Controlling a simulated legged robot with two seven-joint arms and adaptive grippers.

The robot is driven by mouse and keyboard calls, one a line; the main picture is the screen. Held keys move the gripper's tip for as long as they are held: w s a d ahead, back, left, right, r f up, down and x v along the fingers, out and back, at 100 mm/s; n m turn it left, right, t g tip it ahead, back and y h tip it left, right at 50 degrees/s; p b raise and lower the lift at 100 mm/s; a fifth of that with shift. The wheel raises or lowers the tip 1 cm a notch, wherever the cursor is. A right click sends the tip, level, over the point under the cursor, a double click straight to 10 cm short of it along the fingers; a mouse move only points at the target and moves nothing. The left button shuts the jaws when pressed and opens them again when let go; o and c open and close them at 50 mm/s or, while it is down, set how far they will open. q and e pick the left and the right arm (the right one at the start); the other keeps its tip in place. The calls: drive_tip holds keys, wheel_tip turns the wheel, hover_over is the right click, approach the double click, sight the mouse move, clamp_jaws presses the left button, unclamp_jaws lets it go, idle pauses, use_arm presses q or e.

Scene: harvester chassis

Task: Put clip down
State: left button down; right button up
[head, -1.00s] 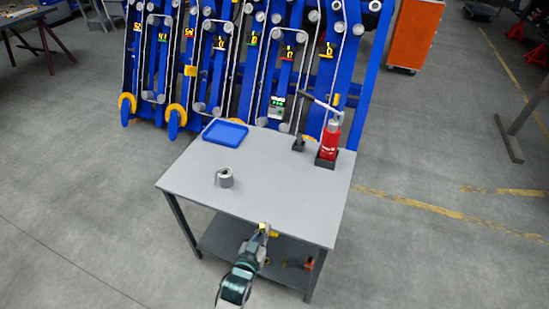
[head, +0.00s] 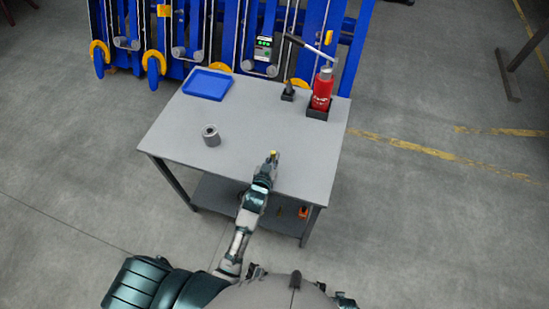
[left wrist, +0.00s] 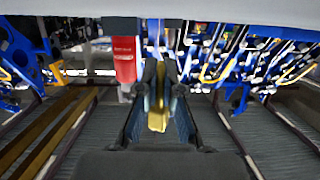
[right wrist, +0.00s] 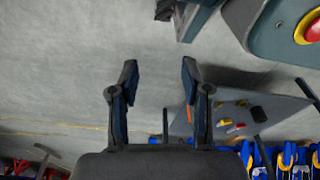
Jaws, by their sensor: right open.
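A small yellow clip (left wrist: 158,115) is between the fingers of my left gripper (left wrist: 158,92) in the left wrist view; the fingers are closed on it. In the head view my left gripper (head: 270,165) is at the front edge of the grey table (head: 240,120), with the yellow clip (head: 274,154) showing at its tip. Its exact height over the tabletop cannot be told. My right gripper (right wrist: 156,80) is open and empty in the right wrist view, away from the table.
On the table, a blue tray (head: 207,84) lies at the back left and a grey cylinder (head: 211,136) stands at the left. A red bottle (head: 321,92) stands in a black holder at the back right, beside a small black stand (head: 288,92). The middle is clear.

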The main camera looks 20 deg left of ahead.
use_arm(q)
drive_tip(key=shift+w+a+f, duration=0.15)
drive_tip(key=shift+a+f, duration=0.15)
drive_tip(key=shift+f, duration=0.05)
drive_tip(key=f, duration=0.1)
drive_tip(key=w+f, duration=0.1)
drive_tip(key=a+f+b, duration=0.1)
drive_tip(key=shift+w+f, duration=0.25)
drive_tip(key=shift+w, duration=0.1)
drive_tip(key=shift+w+d+f, duration=0.1)
drive_tip(key=shift+w+f, duration=0.05)
drive_tip(key=shift+d, duration=0.45)
drive_tip(key=c, duration=1.3)
unclamp_jaws()
drive_tip(key=shift+a, duration=0.4)
drive_tip(key=shift+s, duration=0.2)
drive_tip(key=v, duration=0.3)
drive_tip(key=p+v, duration=0.1)
drive_tip(key=v, duration=0.7)
drive_tip(key=shift+w+d, duration=0.1)
drive_tip(key=shift+d, duration=0.15)
drive_tip(key=shift+s+a+r, duration=0.2)
drive_tip(key=shift+s+r, duration=0.05)
drive_tip(key=shift+s, duration=0.2)
use_arm(e)
drive_tip(key=shift+s+a+f, duration=0.15)
drive_tip(key=shift+s+f, duration=0.1)
drive_tip(key=shift+s, duration=0.1)
use_arm(q)
drive_tip(key=shift+d, duration=0.15)
